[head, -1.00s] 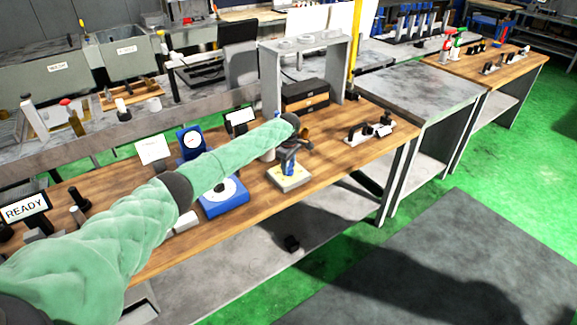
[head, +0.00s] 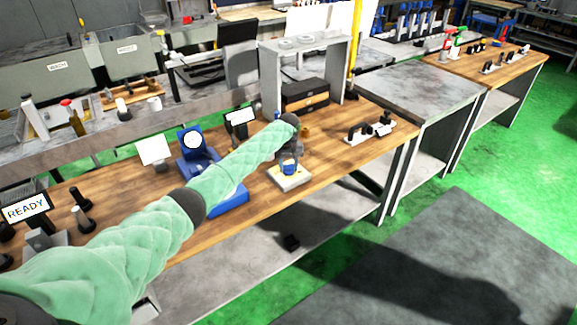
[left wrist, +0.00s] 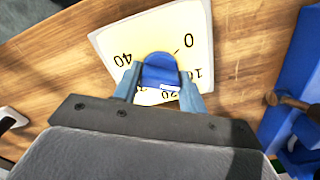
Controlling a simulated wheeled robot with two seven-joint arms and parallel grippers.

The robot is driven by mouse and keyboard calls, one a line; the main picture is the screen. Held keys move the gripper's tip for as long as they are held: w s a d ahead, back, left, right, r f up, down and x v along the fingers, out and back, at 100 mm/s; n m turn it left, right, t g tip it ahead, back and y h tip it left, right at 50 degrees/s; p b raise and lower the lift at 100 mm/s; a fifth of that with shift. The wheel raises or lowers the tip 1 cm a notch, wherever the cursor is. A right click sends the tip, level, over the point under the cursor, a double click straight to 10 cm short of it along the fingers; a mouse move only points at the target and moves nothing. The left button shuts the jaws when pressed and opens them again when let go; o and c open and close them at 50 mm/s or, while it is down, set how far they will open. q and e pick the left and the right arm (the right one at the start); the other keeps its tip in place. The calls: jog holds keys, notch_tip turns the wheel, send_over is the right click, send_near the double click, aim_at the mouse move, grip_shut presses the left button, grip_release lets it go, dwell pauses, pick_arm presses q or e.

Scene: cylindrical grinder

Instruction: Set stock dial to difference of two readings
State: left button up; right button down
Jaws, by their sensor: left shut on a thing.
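The stock dial is a pale plate (head: 289,181) on the wooden bench with a blue knob on it. In the left wrist view the plate (left wrist: 115,45) is yellowish with a white border, and the figures 0, 10, 20 and 40 show around the blue knob (left wrist: 161,70). My left gripper (head: 289,163) is over the plate from above. In the left wrist view its two fingers (left wrist: 162,85) are shut on the knob, one at each side. The fingers and knob hide part of the scale, and the pointer's exact reading cannot be told. My right gripper is not in view.
A blue gauge stand with a round white dial (head: 193,140) is left of my forearm, its base partly hidden. A white card (head: 153,150), a small screen (head: 240,116) and a READY screen (head: 27,207) stand nearby. A dark box (head: 305,96) is behind the plate.

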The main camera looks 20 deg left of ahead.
pick_arm(q)
jog(key=m, duration=0.2)
jog(key=shift+m, duration=1.3)
jog(key=m, duration=0.2)
jog(key=shift+m, duration=0.3)
jog(key=shift+m+b, duration=0.3)
jog(key=shift+m, duration=1.9)
jog(key=shift+r, duration=0.1)
jog(key=o, duration=0.9)
jog(key=shift+o, duration=0.2)
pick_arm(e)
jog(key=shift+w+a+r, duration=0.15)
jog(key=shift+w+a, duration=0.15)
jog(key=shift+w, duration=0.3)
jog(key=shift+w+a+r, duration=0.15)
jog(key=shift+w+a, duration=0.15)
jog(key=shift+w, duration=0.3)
